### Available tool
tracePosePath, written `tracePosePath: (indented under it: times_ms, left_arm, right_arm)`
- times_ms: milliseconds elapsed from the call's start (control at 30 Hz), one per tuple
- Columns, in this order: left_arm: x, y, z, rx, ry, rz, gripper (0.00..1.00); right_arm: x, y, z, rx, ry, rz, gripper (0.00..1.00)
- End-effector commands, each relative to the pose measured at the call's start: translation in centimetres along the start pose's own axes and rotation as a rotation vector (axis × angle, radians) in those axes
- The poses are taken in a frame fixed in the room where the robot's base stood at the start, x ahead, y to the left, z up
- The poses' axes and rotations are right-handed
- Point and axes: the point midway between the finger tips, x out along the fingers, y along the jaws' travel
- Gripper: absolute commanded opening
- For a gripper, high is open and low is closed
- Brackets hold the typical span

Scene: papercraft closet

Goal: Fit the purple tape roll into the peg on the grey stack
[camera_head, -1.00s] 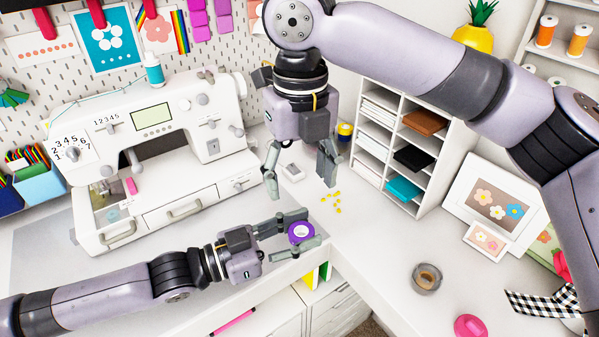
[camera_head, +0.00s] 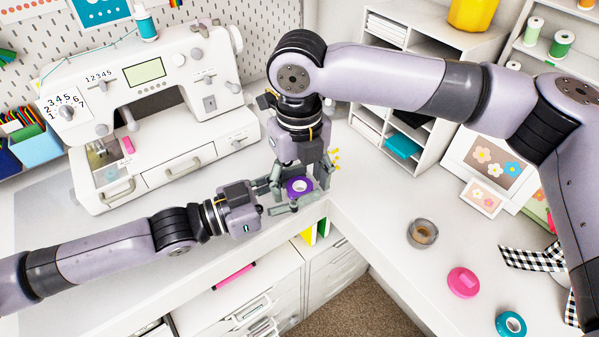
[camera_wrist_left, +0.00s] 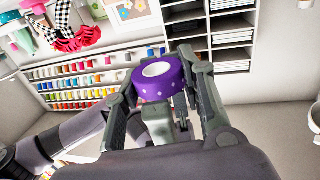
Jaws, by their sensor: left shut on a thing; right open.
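The purple tape roll (camera_head: 299,187) has a white core and is held between the fingers of my left gripper (camera_head: 286,194), near the counter's front edge. In the left wrist view the roll (camera_wrist_left: 163,84) shows white dots and lies between the left fingers. My right gripper (camera_head: 305,174) is open, pointing down right at the roll; its fingers overlap the roll and the left fingers, and I cannot tell whether they touch. A round grey piece (camera_head: 422,244) with a brown centre stands on the right counter, possibly the grey stack; I cannot make out a peg clearly.
A pink round piece (camera_head: 463,282) and a teal tape roll (camera_head: 510,324) lie on the right counter. A checkered ribbon (camera_head: 530,258) is further right. The sewing machine (camera_head: 150,125) stands behind my left arm. White shelves (camera_head: 425,165) stand at the back right.

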Motion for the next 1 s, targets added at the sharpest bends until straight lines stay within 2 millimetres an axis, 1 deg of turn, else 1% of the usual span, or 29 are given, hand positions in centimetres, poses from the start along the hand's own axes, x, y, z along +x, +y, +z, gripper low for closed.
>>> tracePosePath:
  times_ms: [133,867,900,933,1000]
  left_arm:
    - [0.00,0.00,-0.01,0.000,0.000,0.000,0.11]
    - [0.00,0.00,-0.01,0.000,0.000,0.000,0.11]
    - [0.00,0.00,-0.01,0.000,0.000,0.000,0.38]
    - [0.00,0.00,-0.01,0.000,0.000,0.000,0.40]
    - [0.01,0.00,-0.01,0.000,0.000,0.000,0.44]
  right_arm:
    - [-0.01,-0.01,0.00,0.000,0.000,0.000,0.62]
    - [-0.04,0.04,0.01,0.000,0.000,0.001,0.13]
    - [-0.05,0.04,0.01,0.000,0.000,0.001,0.11]
    - [-0.05,0.04,0.01,-0.001,-0.001,0.001,0.09]
    - [-0.05,0.04,0.01,-0.001,-0.001,0.001,0.08]
